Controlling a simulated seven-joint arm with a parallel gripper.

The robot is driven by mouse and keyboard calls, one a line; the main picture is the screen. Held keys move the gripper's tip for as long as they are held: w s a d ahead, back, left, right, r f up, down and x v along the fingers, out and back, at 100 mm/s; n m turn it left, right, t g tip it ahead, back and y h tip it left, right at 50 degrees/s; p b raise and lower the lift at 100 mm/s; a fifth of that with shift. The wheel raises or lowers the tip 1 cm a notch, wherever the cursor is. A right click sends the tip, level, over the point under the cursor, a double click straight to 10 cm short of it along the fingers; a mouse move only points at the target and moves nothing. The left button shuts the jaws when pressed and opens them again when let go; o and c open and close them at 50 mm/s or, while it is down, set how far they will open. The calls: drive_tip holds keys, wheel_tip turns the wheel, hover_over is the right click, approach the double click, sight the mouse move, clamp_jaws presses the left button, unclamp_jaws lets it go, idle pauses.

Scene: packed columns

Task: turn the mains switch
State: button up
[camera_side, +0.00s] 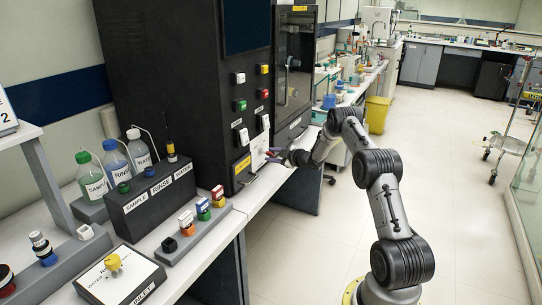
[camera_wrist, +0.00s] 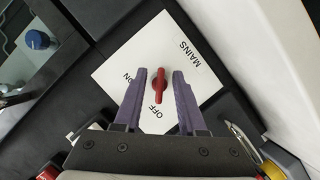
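The mains switch (camera_wrist: 160,86) is a red handle on a white plate (camera_wrist: 195,75) marked MAINS, ON and OFF in the wrist view. The handle lies roughly upright in the picture, its lower end by the word OFF. My gripper (camera_wrist: 159,73) is open, with one purple finger on each side of the handle. Gaps show between handle and fingers; I cannot tell their depth relative to it. In the side view my gripper (camera_side: 274,155) is close in front of the white plate (camera_side: 258,151) on the black cabinet, and hides most of the switch.
The black cabinet (camera_side: 180,70) carries several rocker switches and buttons above the plate. A bench at left holds bottles (camera_side: 116,165), a labelled black box (camera_side: 150,200) and a block with coloured switches (camera_side: 190,230). A blue knob (camera_wrist: 38,40) shows in the wrist view.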

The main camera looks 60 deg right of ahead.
drive_tip(key=shift+w+d+f, duration=0.1)
drive_tip(key=shift+w, duration=0.3)
drive_tip(key=shift+c, duration=0.2)
clamp_jaws()
